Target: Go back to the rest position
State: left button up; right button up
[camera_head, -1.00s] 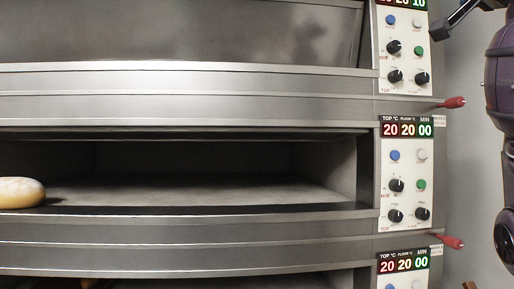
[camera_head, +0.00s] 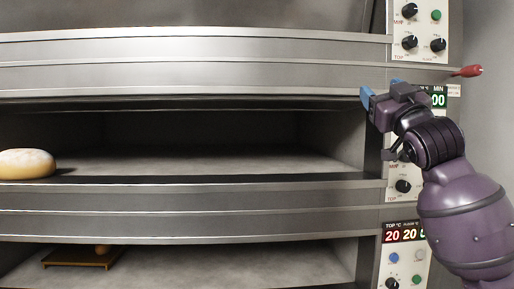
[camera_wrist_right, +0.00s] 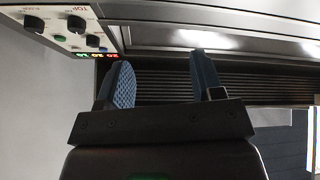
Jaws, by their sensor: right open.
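My right gripper (camera_head: 380,92) is raised in front of the right edge of the middle oven deck, beside its control panel. In the right wrist view its two blue-padded fingers (camera_wrist_right: 160,85) stand apart with nothing between them. The right arm comes in from the lower right and hides much of the middle control panel. My left gripper is not in view.
A stacked deck oven fills the view. A pale round loaf (camera_head: 27,163) lies at the left of the open middle deck (camera_head: 230,165). A small brown board (camera_head: 80,260) sits in the lower deck. A red handle (camera_head: 467,71) sticks out at the upper right.

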jog(key=s+f+g, duration=0.3)
jog(key=f+g, duration=0.2)
jog(key=f, duration=3.9)
jog(key=s+d+f+m+g+h, duration=0.1)
jog(key=s+f+g, duration=0.3)
jog(key=s+f, duration=1)
jog(key=s+d+f+m+g+h, duration=0.1)
jog(key=s+f+m+g+h, duration=0.1)
jog(key=s+f, duration=1.3)
notch_tip(320, 180, down, 2)
jog(key=shift+s+m+g+h, duration=0.3)
jog(key=shift+m+g, duration=0.3)
jog(key=shift+g, duration=0.4)
jog(key=shift+w+a, duration=0.1)
